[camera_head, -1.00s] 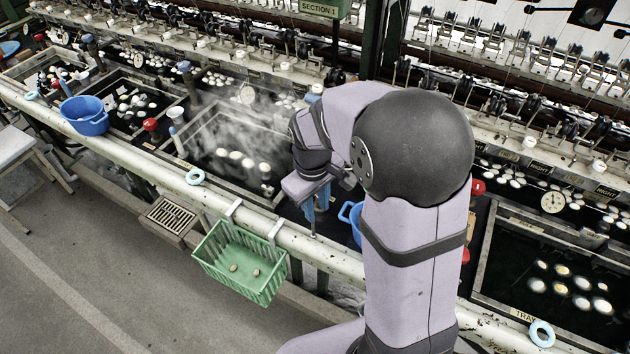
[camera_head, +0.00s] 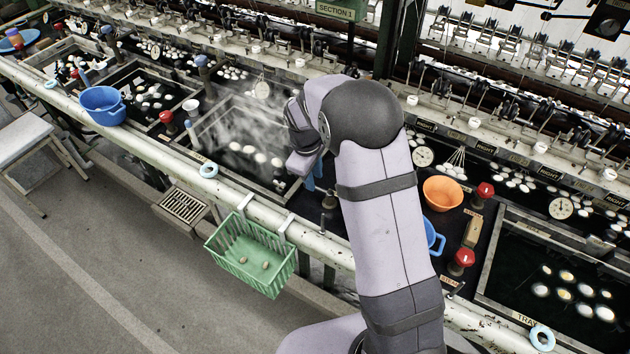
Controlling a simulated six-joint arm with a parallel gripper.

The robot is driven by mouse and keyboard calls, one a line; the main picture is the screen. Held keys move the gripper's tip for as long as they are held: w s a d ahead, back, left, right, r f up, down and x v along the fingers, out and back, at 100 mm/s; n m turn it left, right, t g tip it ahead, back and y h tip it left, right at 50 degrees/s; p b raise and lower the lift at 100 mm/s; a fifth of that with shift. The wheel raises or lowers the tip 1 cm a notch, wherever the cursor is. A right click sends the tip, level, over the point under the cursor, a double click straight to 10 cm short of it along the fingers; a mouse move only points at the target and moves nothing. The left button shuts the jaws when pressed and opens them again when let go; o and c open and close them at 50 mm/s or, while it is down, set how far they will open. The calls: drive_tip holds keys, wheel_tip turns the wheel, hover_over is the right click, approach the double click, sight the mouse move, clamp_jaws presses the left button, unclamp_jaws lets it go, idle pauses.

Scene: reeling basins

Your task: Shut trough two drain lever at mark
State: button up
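My gripper (camera_head: 314,178) is at the right edge of the steaming middle trough (camera_head: 232,168), low over the front ledge. My own wrist and forearm cover most of it. Blue parts show below the wrist; I cannot tell whether its fingers are open or shut. A dark upright post (camera_head: 329,200) stands on the ledge just right of and below the gripper. I cannot tell whether it is the drain lever, nor whether the gripper touches it. No mark for the lever can be made out. Pale cocoons float in the trough.
A green basket (camera_head: 250,262) hangs on the front rail (camera_head: 150,150). Right of my arm are an orange bowl (camera_head: 442,193), a blue container (camera_head: 432,236), red knobs (camera_head: 485,190) and another trough (camera_head: 490,285). A blue basin (camera_head: 102,106) sits at left.

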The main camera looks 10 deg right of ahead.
sight(319, 189)
drive_tip(key=shift+w+d+f+p, duration=0.15)
drive_tip(key=shift+f+p, duration=0.1)
drive_tip(key=shift+f, duration=0.7)
drive_tip(key=shift+w+d+f+p, duration=0.1)
drive_tip(key=shift+f+p, duration=0.1)
drive_tip(key=shift+f, duration=0.75)
clamp_jaws()
